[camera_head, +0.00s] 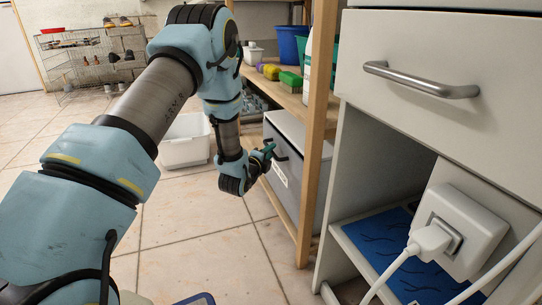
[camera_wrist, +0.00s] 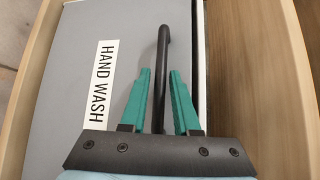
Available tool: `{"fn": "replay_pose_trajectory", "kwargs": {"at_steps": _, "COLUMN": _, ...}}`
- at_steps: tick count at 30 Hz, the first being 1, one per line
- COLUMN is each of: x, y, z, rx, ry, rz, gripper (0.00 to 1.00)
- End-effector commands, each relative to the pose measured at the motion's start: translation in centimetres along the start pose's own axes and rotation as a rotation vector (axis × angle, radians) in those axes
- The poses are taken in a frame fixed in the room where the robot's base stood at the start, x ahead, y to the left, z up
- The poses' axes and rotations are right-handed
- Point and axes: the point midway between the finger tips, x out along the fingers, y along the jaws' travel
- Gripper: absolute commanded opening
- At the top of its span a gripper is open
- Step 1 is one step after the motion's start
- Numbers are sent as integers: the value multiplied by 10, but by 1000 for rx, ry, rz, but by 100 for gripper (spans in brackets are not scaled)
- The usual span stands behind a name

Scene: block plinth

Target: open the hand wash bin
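The hand wash bin (camera_head: 312,190) is a grey box on the lower level of a wooden shelf in the head view. In the wrist view its grey front (camera_wrist: 75,60) carries a white label (camera_wrist: 103,80) reading HAND WASH. A black bar handle (camera_wrist: 163,50) stands out beside the label. My gripper (camera_wrist: 160,80) has green fingers, one on each side of the handle, with small gaps visible between them and the bar. It looks open around the handle, not clamped. In the head view my gripper (camera_head: 269,150) is at the bin's front; the bin looks shut.
A wooden shelf post (camera_head: 317,110) stands right of the bin, beside a white cabinet with a drawer handle (camera_head: 420,83). Sponges (camera_head: 270,71) and a blue tub (camera_head: 291,45) are on the shelf above. A white tub (camera_head: 185,143) sits on the tiled floor; the floor in front is clear.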

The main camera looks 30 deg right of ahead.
Motion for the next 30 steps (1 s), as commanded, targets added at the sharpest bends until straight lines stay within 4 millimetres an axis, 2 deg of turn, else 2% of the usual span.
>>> {"fn": "replay_pose_trajectory", "kwargs": {"at_steps": 4, "x": 10, "y": 0, "z": 0, "rx": 0, "ry": -1, "rz": 0, "gripper": 30}}
{"fn": "replay_pose_trajectory", "kwargs": {"at_steps": 13, "x": 11, "y": 0, "z": 0, "rx": 0, "ry": -1, "rz": 1, "gripper": 30}}
{"fn": "replay_pose_trajectory", "kwargs": {"at_steps": 21, "x": 11, "y": 0, "z": 0, "rx": 0, "ry": -1, "rz": 1, "gripper": 0}}
{"fn": "replay_pose_trajectory", "kwargs": {"at_steps": 30, "x": 11, "y": 0, "z": 0, "rx": 0, "ry": -1, "rz": 1, "gripper": 0}}
